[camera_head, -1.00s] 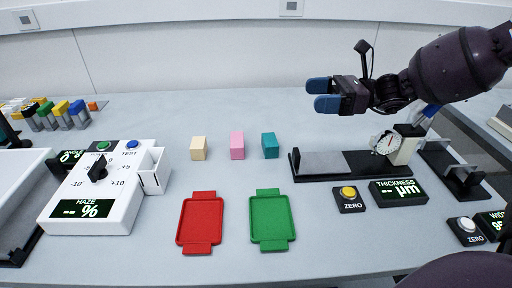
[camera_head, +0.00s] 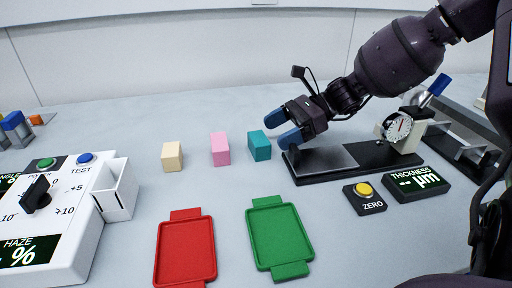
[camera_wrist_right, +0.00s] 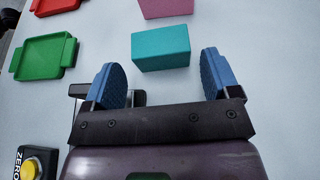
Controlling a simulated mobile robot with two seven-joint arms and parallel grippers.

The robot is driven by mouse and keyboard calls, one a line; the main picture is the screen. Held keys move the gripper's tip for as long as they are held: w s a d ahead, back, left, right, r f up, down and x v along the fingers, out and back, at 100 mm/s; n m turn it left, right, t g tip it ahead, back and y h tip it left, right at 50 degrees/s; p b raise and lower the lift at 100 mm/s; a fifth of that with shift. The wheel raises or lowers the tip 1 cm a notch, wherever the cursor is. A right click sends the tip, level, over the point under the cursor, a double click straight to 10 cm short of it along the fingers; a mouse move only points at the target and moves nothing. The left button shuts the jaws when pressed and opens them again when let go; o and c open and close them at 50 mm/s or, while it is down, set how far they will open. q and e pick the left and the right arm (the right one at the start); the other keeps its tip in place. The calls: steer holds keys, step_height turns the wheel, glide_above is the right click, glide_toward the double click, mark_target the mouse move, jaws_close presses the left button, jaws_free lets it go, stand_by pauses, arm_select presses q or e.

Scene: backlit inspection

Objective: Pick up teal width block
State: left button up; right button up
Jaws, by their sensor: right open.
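The teal block (camera_head: 260,146) stands on the table at the right end of a row of three blocks. In the right wrist view the teal block (camera_wrist_right: 161,48) lies just beyond the fingertips, roughly between their lines. My right gripper (camera_head: 282,128) is open and empty, close to the right side of the teal block. Its two blue fingers also show in the right wrist view (camera_wrist_right: 162,72), spread apart with nothing between them. My left gripper is not in view.
A pink block (camera_head: 220,149) and a cream block (camera_head: 172,156) stand to the left. A thickness gauge base (camera_head: 326,160) sits close to the right of the gripper. Green (camera_head: 291,268) and red (camera_head: 160,250) trays lie in front. A haze meter (camera_head: 70,245) stands at left.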

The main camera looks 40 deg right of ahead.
mark_target(263, 137)
steer(key=b+x, duration=0.1)
steer(key=x, duration=0.3)
steer(key=shift+w+a+f+b, duration=0.1)
steer(key=shift+w+a+b, duration=0.3)
steer(key=shift+a, duration=0.2)
steer(key=shift+s, duration=0.1)
steer(key=c, duration=0.7)
